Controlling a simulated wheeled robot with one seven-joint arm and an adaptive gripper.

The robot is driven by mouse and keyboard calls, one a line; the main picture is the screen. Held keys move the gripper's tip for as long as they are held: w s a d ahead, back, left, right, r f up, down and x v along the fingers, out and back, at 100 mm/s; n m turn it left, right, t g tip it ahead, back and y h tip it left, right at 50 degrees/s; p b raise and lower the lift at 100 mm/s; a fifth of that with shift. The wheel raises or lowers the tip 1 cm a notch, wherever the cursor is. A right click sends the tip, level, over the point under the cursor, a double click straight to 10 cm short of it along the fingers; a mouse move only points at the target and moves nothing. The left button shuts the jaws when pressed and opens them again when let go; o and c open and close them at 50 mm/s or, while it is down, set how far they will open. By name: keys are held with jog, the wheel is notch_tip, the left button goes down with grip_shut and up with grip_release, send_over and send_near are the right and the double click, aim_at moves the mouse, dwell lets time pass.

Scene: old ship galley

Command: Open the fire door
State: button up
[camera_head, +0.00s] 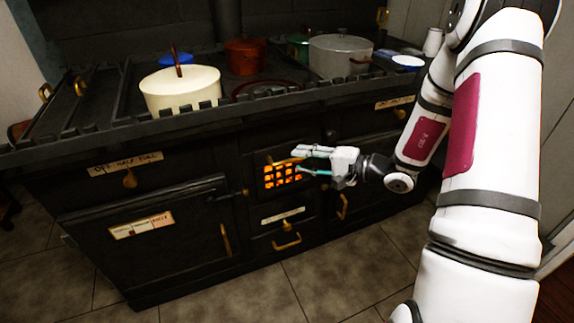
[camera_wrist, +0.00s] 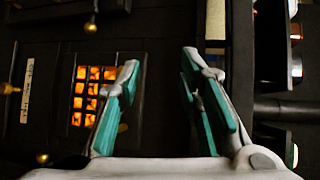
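The fire door (camera_head: 282,177) is a small dark panel in the middle of the black stove front, with an orange-glowing grate. It looks flush with the front, so shut. The grate (camera_wrist: 90,94) also shows in the wrist view, left of and partly behind one finger. My gripper (camera_head: 299,163) is in front of the door's upper right part, its fingers pointing left. In the wrist view my gripper (camera_wrist: 160,66) is open, with nothing visible between its teal-padded fingers. A brass-coloured piece (camera_head: 285,161) shows beside the upper fingertip; I cannot tell whether they touch.
A larger oven door (camera_head: 165,230) is at the left. A small drawer (camera_head: 286,238) with a brass handle lies below the fire door. The stove-top rail (camera_head: 110,137) overhangs the front; a cream pot (camera_head: 181,92) and a grey pot (camera_head: 340,56) stand above. The tiled floor in front is clear.

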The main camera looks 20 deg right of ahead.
aim_at(292, 161)
jog(key=w+d+f+m+t+h+b, duration=0.2)
jog(key=d+f+m+t+h, duration=0.1)
jog(key=d+f, duration=0.5)
jog(key=x, duration=0.4)
jog(key=b+x, duration=0.1)
jog(key=x, duration=0.4)
jog(key=f+x, duration=0.1)
jog(key=x, duration=0.4)
jog(key=shift+s+a+f, duration=0.1)
jog(key=shift+s+a, duration=0.15)
jog(key=shift+a, duration=0.1)
grip_shut()
